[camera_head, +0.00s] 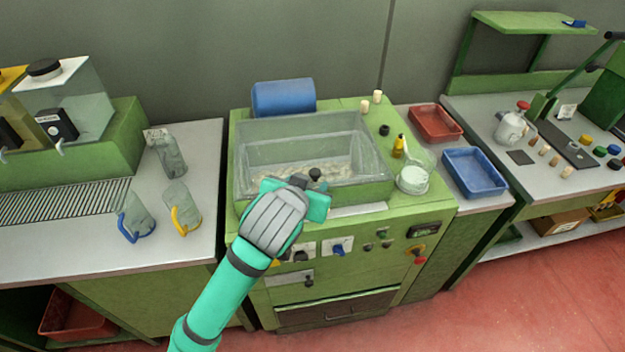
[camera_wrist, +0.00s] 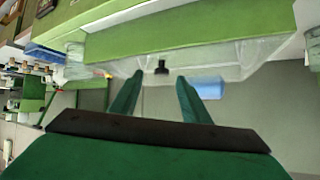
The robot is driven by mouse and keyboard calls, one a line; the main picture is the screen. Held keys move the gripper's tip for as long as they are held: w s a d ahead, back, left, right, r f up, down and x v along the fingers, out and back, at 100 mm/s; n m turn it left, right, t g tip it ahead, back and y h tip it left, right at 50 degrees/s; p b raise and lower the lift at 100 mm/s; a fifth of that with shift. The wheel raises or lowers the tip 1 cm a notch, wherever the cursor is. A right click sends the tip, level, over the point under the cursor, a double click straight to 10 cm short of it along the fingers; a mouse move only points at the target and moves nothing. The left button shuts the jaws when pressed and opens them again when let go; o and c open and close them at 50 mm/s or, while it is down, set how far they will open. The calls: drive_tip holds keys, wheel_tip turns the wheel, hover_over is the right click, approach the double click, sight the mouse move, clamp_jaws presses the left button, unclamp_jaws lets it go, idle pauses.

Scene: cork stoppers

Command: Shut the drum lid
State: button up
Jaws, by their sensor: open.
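The clear drum (camera_head: 290,150) sits in the top of the green machine, with pale cork pieces visible inside. A clear lid seems to lie over its top; I cannot tell whether it is fully down or slightly raised. A black knob (camera_head: 315,174) stands near the drum's front edge. In the wrist view, which is upside down, the knob (camera_wrist: 162,66) shows just beyond and between my fingertips. My gripper (camera_wrist: 158,78) is open and empty, in front of the drum and close to the knob. In the head view its fingers are mostly hidden behind my wrist.
A blue container (camera_head: 284,97) stands behind the drum. A yellow bottle (camera_head: 398,147), a white-filled dish (camera_head: 413,179) and small corks (camera_head: 377,97) sit to its right. A red tray (camera_head: 436,123) and a blue tray (camera_head: 475,172) lie farther right. Jugs (camera_head: 183,207) stand left.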

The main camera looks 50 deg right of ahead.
drive_tip(key=shift+v, duration=2.2)
drive_tip(key=shift+w, duration=0.25)
